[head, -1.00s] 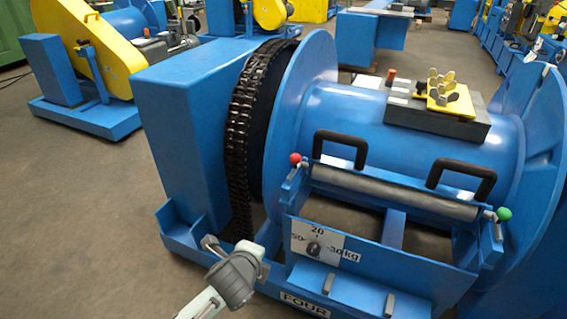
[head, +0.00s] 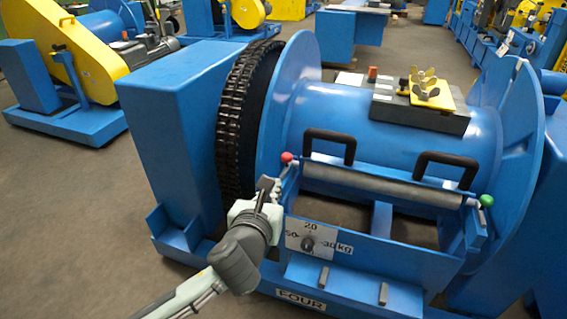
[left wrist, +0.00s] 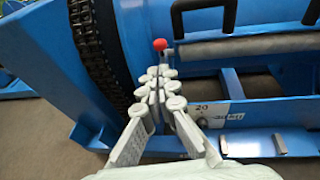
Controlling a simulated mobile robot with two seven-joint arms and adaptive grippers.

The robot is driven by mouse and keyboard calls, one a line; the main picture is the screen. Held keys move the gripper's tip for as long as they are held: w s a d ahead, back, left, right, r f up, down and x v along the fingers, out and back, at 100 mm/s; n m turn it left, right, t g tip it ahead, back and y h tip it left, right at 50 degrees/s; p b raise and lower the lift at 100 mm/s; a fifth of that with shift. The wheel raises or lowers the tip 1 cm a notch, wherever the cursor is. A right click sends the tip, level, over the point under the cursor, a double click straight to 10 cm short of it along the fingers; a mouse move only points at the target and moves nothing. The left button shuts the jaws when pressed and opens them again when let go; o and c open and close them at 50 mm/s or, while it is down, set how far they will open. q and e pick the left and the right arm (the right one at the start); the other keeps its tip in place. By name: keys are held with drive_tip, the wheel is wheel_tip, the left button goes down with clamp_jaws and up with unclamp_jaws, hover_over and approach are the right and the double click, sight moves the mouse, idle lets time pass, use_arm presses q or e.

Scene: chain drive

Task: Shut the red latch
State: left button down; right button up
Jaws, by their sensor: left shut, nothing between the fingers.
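The red latch is a small lever with a red ball knob (head: 287,157) at the left end of the grey roller on the blue machine. In the left wrist view the red knob (left wrist: 160,44) is just beyond my fingertips. My left gripper (head: 266,186) is shut and empty, just below and left of the knob. In the left wrist view its fingers (left wrist: 157,76) are together and point at the knob, with a small gap apparent; I cannot tell whether they touch the lever. My right gripper is not in view.
A green-knobbed lever (head: 486,201) is at the roller's right end. Two black handles (head: 329,147) stand above the grey roller (head: 380,186). A dial plate (head: 315,241) is just right of my arm. A black chain (head: 236,130) runs close on the left.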

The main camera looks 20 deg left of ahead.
use_arm(q)
approach(290, 155)
drive_tip(key=w, duration=0.1)
drive_tip(key=w+f, duration=0.1)
drive_tip(key=w+a+f, duration=0.1)
drive_tip(key=shift+w+a+b, duration=0.15)
drive_tip(key=shift+w+b, duration=0.2)
drive_tip(key=shift+w, duration=0.05)
drive_tip(key=shift+w+f, duration=0.1)
drive_tip(key=shift+w, duration=0.5)
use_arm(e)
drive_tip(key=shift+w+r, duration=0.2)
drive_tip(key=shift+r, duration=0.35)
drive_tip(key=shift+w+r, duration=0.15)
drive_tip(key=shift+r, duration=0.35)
use_arm(q)
drive_tip(key=shift+w, duration=0.2)
drive_tip(key=w+p, duration=0.1)
drive_tip(key=w, duration=0.3)
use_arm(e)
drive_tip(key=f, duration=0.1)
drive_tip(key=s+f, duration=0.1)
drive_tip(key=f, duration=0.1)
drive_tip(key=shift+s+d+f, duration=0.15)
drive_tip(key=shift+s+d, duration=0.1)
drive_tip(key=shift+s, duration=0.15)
